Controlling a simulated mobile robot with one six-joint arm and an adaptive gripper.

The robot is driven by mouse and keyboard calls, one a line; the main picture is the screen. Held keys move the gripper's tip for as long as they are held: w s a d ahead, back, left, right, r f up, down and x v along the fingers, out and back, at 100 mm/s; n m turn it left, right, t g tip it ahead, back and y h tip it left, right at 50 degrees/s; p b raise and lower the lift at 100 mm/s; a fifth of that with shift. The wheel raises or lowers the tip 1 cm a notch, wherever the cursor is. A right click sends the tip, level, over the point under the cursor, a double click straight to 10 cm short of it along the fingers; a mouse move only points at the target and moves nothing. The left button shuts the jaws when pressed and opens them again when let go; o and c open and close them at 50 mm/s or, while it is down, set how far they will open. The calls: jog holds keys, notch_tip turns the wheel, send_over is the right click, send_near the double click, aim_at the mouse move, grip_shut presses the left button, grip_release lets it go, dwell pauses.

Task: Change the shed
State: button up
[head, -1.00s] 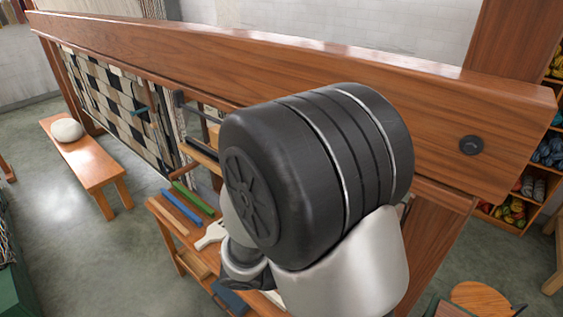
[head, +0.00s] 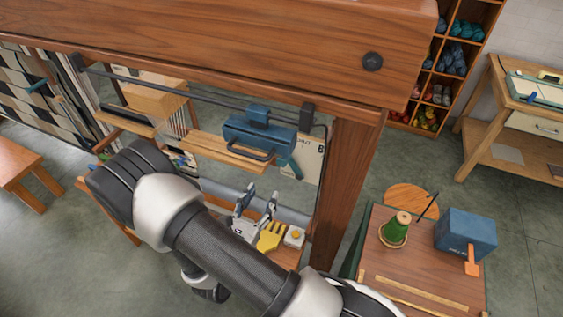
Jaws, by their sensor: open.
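The wooden loom frame (head: 220,38) crosses the view. A dark rail (head: 180,92) runs under its top beam. A blue block (head: 258,130) with a dark handle loop (head: 240,153) hangs at the right end of this rail, beside the right post. A checkered black and white weave (head: 25,100) shows at the far left. My gripper (head: 256,201) appears below the blue block in the picture, with its two fingers apart and nothing visible between them. It looks apart from the handle, but the depth between them is hard to judge. My arm hides part of the loom's lower area.
A yellow piece (head: 271,236) and a pale box (head: 294,236) lie just right of my gripper. The loom's right post (head: 348,185) stands close by. A side table (head: 425,270) holds a green cone (head: 396,228) and a blue box (head: 466,233). Floor is clear at far right.

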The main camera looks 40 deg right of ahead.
aim_at(281, 164)
jog(key=x, duration=1.5)
jog(key=shift+b, duration=0.35)
jog(key=shift+s, duration=0.1)
grip_shut()
